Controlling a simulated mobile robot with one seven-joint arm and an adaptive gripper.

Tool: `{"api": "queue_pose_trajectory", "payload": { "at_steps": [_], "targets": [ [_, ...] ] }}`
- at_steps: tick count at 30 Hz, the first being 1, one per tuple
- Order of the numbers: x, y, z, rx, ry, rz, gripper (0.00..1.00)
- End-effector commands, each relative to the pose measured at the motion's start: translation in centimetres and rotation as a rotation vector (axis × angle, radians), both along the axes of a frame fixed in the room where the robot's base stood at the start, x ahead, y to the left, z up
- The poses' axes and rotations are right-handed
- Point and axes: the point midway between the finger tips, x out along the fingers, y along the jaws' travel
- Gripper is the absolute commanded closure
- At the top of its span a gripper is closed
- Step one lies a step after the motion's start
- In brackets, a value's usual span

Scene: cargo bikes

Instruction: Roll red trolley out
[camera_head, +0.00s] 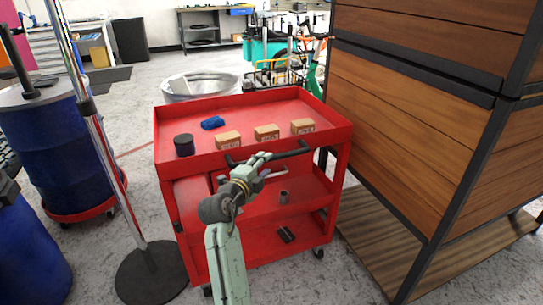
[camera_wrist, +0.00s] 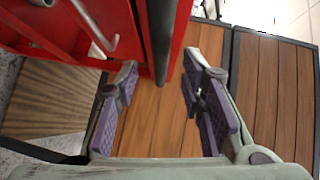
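The red trolley (camera_head: 245,138) stands in the middle of the head view, with a raised-edge top and lower shelves. A black handle bar (camera_head: 290,153) runs along its near top edge. My gripper (camera_head: 266,161) is at this handle, reaching up from below in the picture. In the wrist view my gripper (camera_wrist: 161,66) is open, with its purple-padded fingers apart. The dark handle (camera_wrist: 160,35) shows between and beyond the fingertips, beside the red trolley side. I cannot tell whether a finger touches it.
The trolley carries several small boxes (camera_head: 267,132), a black cylinder (camera_head: 184,145) and a blue item (camera_head: 213,123). A wooden cabinet (camera_head: 415,130) stands close on the right. A pole on a round base (camera_head: 151,274) and a blue drum (camera_head: 55,145) stand left.

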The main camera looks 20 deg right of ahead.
Motion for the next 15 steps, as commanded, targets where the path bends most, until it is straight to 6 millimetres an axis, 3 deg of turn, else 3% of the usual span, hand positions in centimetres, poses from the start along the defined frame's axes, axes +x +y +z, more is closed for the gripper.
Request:
{"api": "queue_pose_trajectory", "payload": {
  "at_steps": [6, 15],
  "targets": [
    [2.8, -2.7, -0.3, -0.001, 0.001, -0.001, 0.64],
    [4.3, -4.0, -0.8, -0.001, 0.000, 0.002, 0.64]
  ]
}}
